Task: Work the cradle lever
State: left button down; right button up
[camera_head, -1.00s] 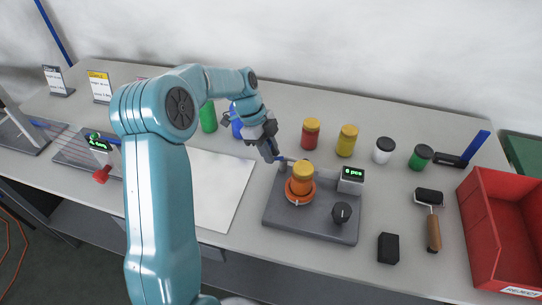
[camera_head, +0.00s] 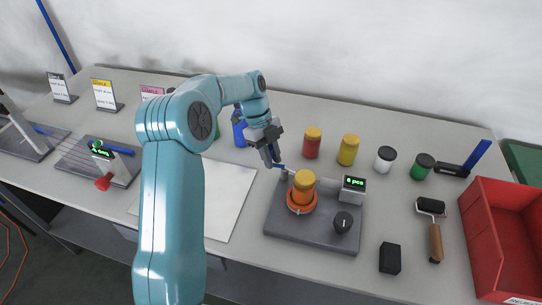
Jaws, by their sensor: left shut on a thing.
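The labelling station is a dark grey base plate (camera_head: 285,238) with an orange round cradle (camera_head: 290,204). An orange-capped jar (camera_head: 303,181) stands upright in the cradle. A blue lever end (camera_head: 281,167) shows at the back left of the station. My left gripper (camera_head: 272,160) reaches down from behind at that lever, left of the jar, with its jaws shut on it. The jaws hide most of the lever. My right gripper is not in view.
Red (camera_head: 312,146), yellow (camera_head: 348,152), white (camera_head: 385,160) and green (camera_head: 421,168) jars stand behind. A roller (camera_head: 435,240), black block (camera_head: 390,258) and red bin (camera_head: 500,235) lie right. A white sheet (camera_head: 228,195) lies left.

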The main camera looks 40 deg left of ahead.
pick_arm(q)
jog(key=c, duration=1.1)
grip_release()
jog(key=shift+w, duration=0.1)
jog(key=p+v, duration=0.3)
jog(key=v, duration=1.3)
jog(key=shift+a+r, duration=0.1)
